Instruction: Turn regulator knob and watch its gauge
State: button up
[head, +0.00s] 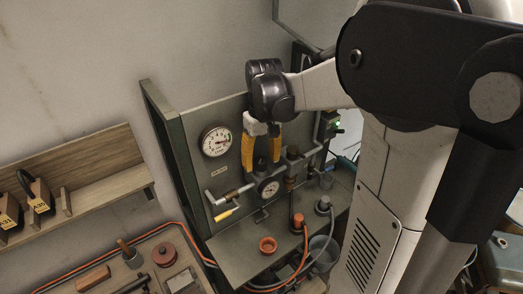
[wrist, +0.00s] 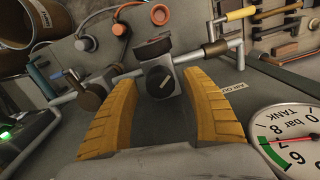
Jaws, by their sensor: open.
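The regulator knob (wrist: 158,82), dark and blocky with a pale mark on its face, sits on the pipework between the fingers of my gripper (wrist: 158,95). In the head view my gripper (head: 261,160) has its yellow fingers pointing down in front of the panel. The fingers are open on both sides of the knob; I cannot tell whether either touches it. A small round gauge (head: 268,188) faces out just below the fingers in the head view. In the wrist view this gauge (wrist: 152,46) shows only edge-on, so its reading is hidden.
A larger tank gauge (head: 216,141) is left of my fingers; it also shows in the wrist view (wrist: 289,143). A yellow-handled valve (head: 224,214) is at lower left. Orange and grey hose fittings (head: 298,221) stand below right. A wooden shelf (head: 105,190) is at far left.

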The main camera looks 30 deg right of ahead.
aim_at(262, 159)
notch_tip(262, 159, up, 12)
jog(key=shift+d+f, duration=0.15)
jog(key=shift+f, duration=0.05)
dwell(1.7)
jog(key=s+a+f+n+t, duration=0.1)
jog(key=s+a+f+t, duration=0.2)
jog(key=s+a, duration=0.3)
jog(key=s+a+f+t, duration=0.3)
jog(key=s+a+t, duration=0.15)
jog(key=a, duration=0.25)
notch_tip(262, 159, down, 24)
jog(key=b, duration=2.4)
jog(key=shift+s+a, duration=0.2)
jog(key=shift+a, duration=0.25)
